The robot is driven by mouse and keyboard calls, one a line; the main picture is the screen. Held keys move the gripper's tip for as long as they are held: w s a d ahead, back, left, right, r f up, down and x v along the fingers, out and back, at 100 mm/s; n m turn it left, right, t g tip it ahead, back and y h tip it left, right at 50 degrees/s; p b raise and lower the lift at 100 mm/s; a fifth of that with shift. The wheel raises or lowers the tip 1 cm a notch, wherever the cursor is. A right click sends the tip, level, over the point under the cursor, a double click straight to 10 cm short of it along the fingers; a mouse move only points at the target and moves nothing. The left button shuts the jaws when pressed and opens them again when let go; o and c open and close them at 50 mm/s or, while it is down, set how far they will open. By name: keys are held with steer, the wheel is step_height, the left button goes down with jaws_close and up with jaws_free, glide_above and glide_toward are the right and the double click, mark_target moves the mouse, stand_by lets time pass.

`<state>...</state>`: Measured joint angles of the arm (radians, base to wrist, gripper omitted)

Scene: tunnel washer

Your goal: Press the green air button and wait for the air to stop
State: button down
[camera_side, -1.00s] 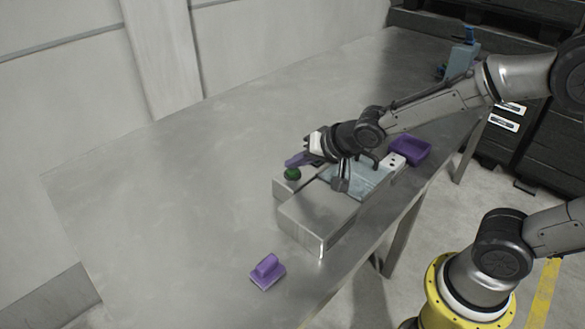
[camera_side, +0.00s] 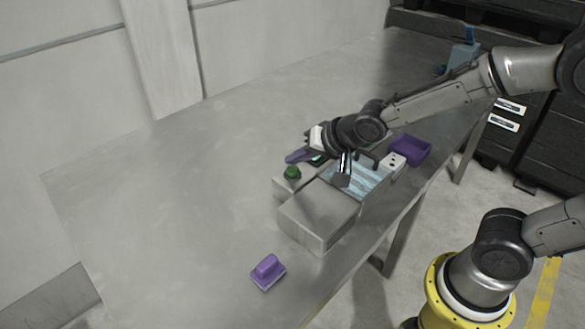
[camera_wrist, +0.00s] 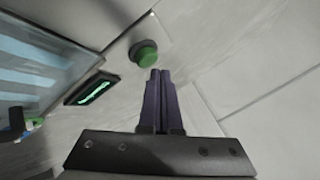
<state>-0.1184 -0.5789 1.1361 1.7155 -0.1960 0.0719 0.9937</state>
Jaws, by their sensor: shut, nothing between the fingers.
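The green button (camera_side: 292,172) sits on a small grey box at the left of the tunnel washer (camera_side: 318,215). It also shows in the wrist view (camera_wrist: 147,55), just beyond my fingertips. My gripper (camera_side: 291,158) has purple fingers, shut and empty, just above and behind the button in the side view. In the wrist view its fingertips (camera_wrist: 159,73) look close to the button, and I cannot tell whether they touch it. The washer's clear window (camera_side: 365,183) shows pale streaks. A small display (camera_wrist: 91,89) glows green beside it.
A purple handled block (camera_side: 267,272) lies on the table in front of the washer. A purple tray (camera_side: 410,150) and a white block with dark dots (camera_side: 392,166) are at the right, near the table edge. The table's left side is clear.

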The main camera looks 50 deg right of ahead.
steer(key=shift+r, duration=0.15)
steer(key=shift+r, duration=2.45)
steer(key=shift+d+r, duration=0.15)
steer(key=shift+r, duration=0.15)
step_height(320, 180, up, 6)
steer(key=t, duration=0.1)
glide_above(297, 171)
steer(key=s+d, duration=0.1)
steer(key=s+d+r+n+h, duration=0.1)
steer(key=s+d+r, duration=0.25)
steer(key=s, duration=0.65)
steer(key=s+f+n+g, duration=0.2)
steer(key=s+f+n, duration=0.1)
steer(key=s, duration=0.4)
steer(key=s+f+n+g, duration=0.2)
steer(key=s+f+n, duration=0.1)
steer(key=s, duration=0.4)
steer(key=shift+s+n+g, duration=0.2)
steer(key=shift+n+g, duration=0.1)
steer(key=shift+n, duration=0.1)
